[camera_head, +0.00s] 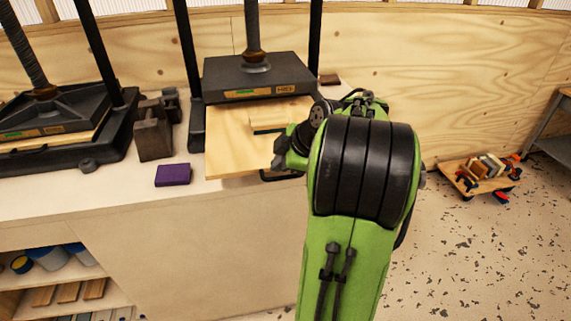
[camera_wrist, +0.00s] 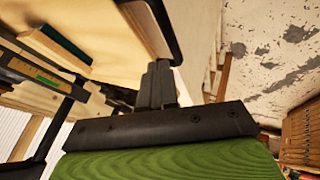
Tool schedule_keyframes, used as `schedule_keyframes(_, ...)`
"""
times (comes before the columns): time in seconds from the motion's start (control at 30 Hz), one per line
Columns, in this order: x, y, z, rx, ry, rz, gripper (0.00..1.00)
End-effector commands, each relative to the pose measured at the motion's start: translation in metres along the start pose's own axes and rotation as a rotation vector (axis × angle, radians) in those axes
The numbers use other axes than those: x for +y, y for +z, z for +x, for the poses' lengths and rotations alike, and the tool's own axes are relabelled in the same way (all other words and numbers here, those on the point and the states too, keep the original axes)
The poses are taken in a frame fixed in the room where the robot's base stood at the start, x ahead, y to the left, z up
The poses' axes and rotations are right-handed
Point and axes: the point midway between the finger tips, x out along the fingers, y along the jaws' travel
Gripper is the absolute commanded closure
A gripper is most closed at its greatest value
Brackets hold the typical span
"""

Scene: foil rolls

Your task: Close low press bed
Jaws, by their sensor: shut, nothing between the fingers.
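The press bed (camera_head: 228,143) is a pale wooden board that sticks out toward the front from under the dark plate (camera_head: 258,77) of the right-hand press. A dark bar handle (camera_head: 283,177) shows at its front edge, partly hidden by my arm. My gripper (camera_wrist: 158,80) is shut and empty. In the wrist view its fingers lie close beside the dark handle (camera_wrist: 158,28) and the board's edge (camera_wrist: 122,32); I cannot tell whether they touch. In the head view my arm hides the fingertips. A small wooden block (camera_head: 268,119) lies on the board.
A second press (camera_head: 52,115) stands at the left of the bench. Dark metal blocks (camera_head: 153,138) and a purple block (camera_head: 173,175) lie between the presses. A low wheeled board with loose pieces (camera_head: 482,172) is on the floor at right. The floor there is mostly open.

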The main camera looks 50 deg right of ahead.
Motion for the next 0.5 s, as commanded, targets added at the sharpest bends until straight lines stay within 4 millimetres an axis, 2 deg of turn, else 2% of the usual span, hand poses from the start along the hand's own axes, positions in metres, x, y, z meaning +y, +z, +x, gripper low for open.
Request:
schedule_keyframes(0.03, -0.002, 0.001, 0.011, 0.001, -0.003, 0.0, 1.0)
schedule_keyframes(0.2, -0.001, 0.0, 0.026, 0.0, -0.001, 0.001, 1.0)
schedule_keyframes(0.5, 0.0, 0.0, 0.028, 0.0, -0.001, 0.001, 1.0)
